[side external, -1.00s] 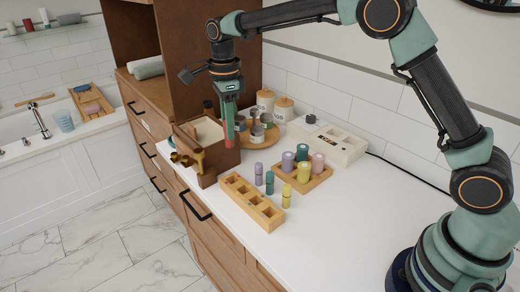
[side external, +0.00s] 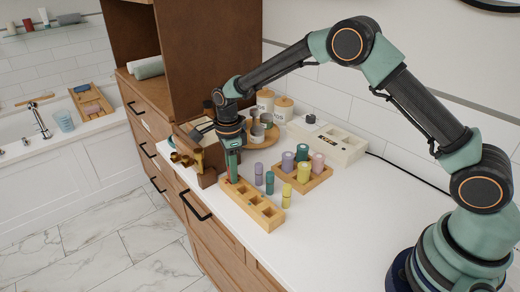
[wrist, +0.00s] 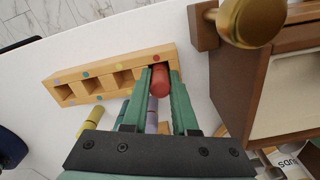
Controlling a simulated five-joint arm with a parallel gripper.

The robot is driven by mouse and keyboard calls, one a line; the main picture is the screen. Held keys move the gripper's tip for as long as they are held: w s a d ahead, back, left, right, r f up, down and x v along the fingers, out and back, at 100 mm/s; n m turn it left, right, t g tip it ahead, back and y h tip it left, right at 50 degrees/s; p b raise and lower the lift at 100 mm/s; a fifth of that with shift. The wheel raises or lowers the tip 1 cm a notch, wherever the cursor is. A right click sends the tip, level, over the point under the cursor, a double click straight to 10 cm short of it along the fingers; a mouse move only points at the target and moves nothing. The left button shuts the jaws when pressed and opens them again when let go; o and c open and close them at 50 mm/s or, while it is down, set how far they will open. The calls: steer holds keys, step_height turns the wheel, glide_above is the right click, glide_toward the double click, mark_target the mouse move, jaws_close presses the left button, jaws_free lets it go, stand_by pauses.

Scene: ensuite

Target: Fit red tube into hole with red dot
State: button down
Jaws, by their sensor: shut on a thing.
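My gripper (side external: 233,178) is shut on the red tube (wrist: 160,80), which shows between its green fingers in the wrist view. The wooden block (side external: 266,216) with a row of square holes lies on the white counter; it also shows in the wrist view (wrist: 110,64). The tube is at the block's end nearest the brown box. The fingers and tube cover that end hole, and I cannot tell whether the tube's tip is in it. The other holes look empty.
A brown box (side external: 207,172) with brass fittings is close on the left.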

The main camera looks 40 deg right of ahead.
steer(key=c, duration=0.7)
jaws_free()
steer(key=shift+f, duration=0.1)
steer(key=s+d+r+n+t, duration=0.1)
steer(key=s+d+r+n, duration=0.15)
steer(key=r, duration=0.75)
steer(key=s+d+r+n, duration=0.1)
steer(key=s+r+n, duration=0.15)
steer(key=r, duration=0.65)
steer(key=s+d+r+n+t, duration=0.1)
steer(key=s+d+n+t, duration=0.1)
steer(key=s+n, duration=0.6)
steer(key=s+d+r+n+t, duration=0.1)
steer(key=s+d+n+t, duration=0.1)
steer(key=s+d+n, duration=0.3)
steer(key=s+n, duration=0.3)
steer(key=s, duration=0.1)
steer(key=shift+d+r+n+t, duration=0.2)
steer(key=shift+d+n+t, duration=0.05)
steer(key=shift+n+t, duration=0.05)
